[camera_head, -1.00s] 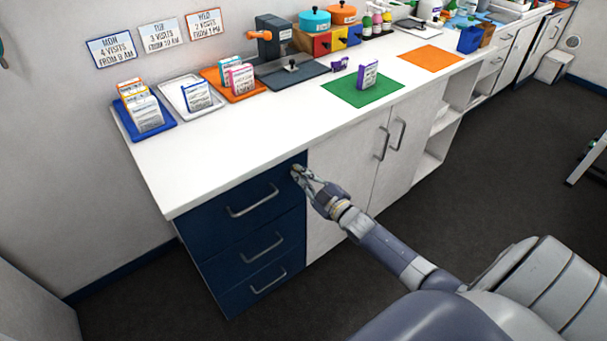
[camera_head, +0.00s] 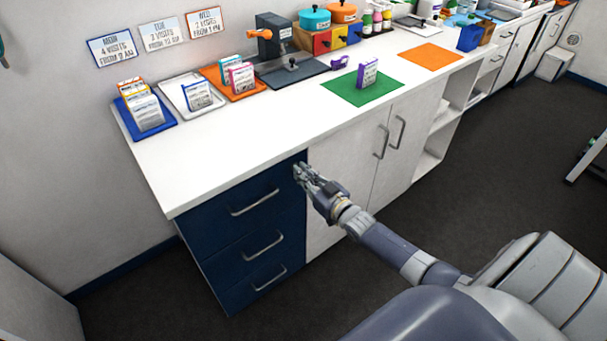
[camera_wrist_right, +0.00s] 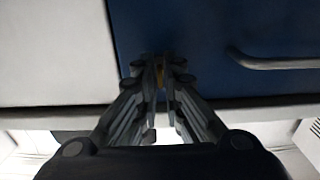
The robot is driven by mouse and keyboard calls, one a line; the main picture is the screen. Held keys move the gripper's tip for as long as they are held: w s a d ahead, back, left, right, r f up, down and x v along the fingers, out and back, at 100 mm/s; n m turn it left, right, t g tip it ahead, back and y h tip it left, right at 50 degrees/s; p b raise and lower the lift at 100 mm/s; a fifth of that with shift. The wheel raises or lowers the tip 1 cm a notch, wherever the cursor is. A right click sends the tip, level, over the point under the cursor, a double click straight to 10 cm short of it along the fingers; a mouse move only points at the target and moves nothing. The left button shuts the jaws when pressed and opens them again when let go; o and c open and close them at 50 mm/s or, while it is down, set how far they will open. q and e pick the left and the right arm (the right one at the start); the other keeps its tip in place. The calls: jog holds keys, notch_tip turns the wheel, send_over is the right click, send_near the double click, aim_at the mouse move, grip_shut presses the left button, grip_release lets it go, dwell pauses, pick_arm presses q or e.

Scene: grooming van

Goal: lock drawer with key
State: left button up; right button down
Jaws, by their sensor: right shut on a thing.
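The blue drawer unit (camera_head: 222,222) stands under the left end of the white counter. Its drawers look closed flush, each with a grey bar handle. My right gripper (camera_head: 300,174) is at the upper right corner of the top drawer, with its fingertips against or very close to the front. In the right wrist view, the fingers (camera_wrist_right: 161,75) close on a small brass-coloured piece, the key (camera_wrist_right: 159,74), in front of the blue drawer front (camera_wrist_right: 215,35). The fingers hide most of the key and the lock. My left gripper is out of view.
White cabinet doors (camera_head: 345,175) adjoin the drawers on the right. The counter (camera_head: 240,160) above holds card trays, a green mat (camera_head: 350,92) and an orange mat (camera_head: 430,57). The dark floor (camera_head: 490,160) in front is open.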

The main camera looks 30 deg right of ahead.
dwell(0.4)
jog(key=c, duration=1.7)
grip_release()
jog(key=s, duration=0.8)
jog(key=s+d, duration=0.1)
jog(key=s, duration=0.3)
jog(key=shift+f, duration=0.1)
